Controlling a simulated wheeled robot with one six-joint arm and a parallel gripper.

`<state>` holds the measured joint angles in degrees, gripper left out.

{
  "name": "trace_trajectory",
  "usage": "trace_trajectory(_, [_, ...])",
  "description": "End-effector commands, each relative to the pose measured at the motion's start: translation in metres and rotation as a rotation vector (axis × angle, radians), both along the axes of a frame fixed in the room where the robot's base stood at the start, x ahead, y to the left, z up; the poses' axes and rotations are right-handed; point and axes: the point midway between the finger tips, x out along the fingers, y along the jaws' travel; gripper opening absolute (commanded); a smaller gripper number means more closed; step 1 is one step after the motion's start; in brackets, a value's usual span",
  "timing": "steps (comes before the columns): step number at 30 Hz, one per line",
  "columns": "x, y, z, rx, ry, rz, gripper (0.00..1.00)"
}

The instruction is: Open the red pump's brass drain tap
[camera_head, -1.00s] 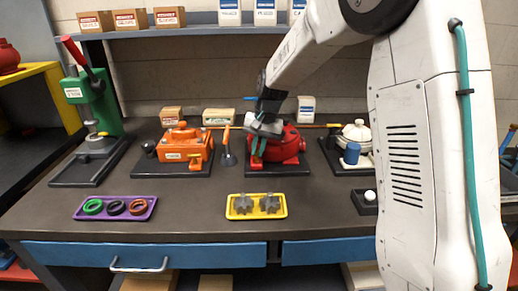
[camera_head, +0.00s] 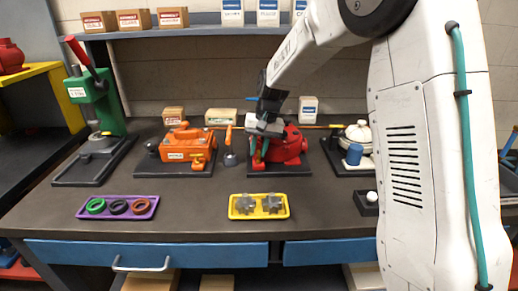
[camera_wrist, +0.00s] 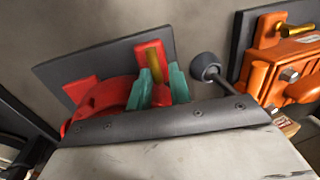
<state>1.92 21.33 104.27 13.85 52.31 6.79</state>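The red pump (camera_head: 292,146) stands on a dark base plate at the back middle of the bench. It also shows in the wrist view (camera_wrist: 107,95), partly hidden by my gripper. Its brass drain tap (camera_wrist: 154,65) sticks out in front of a red block in the wrist view. In the head view I cannot make the tap out behind my fingers. My gripper (camera_head: 260,152) points down at the pump's front left. Its two teal fingers (camera_wrist: 160,88) are apart, one on each side of the tap. Whether they touch it I cannot tell.
An orange pump (camera_head: 186,146) with its own brass tap stands left, with a grey knobbed lever (camera_wrist: 207,68) between the pumps. A cream pump (camera_head: 357,133) stands right. In front lie a yellow tray (camera_head: 233,214) and a purple tray (camera_head: 144,214).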

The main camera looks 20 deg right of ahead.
Motion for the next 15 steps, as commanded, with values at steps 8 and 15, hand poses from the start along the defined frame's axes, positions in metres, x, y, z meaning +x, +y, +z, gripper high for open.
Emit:
trace_trajectory(8, [0.0,-0.002,0.0,0.0,0.0,-0.003,0.19])
trace_trajectory(15, [0.0,-0.003,0.011,-0.001,-0.002,-0.003,0.19])
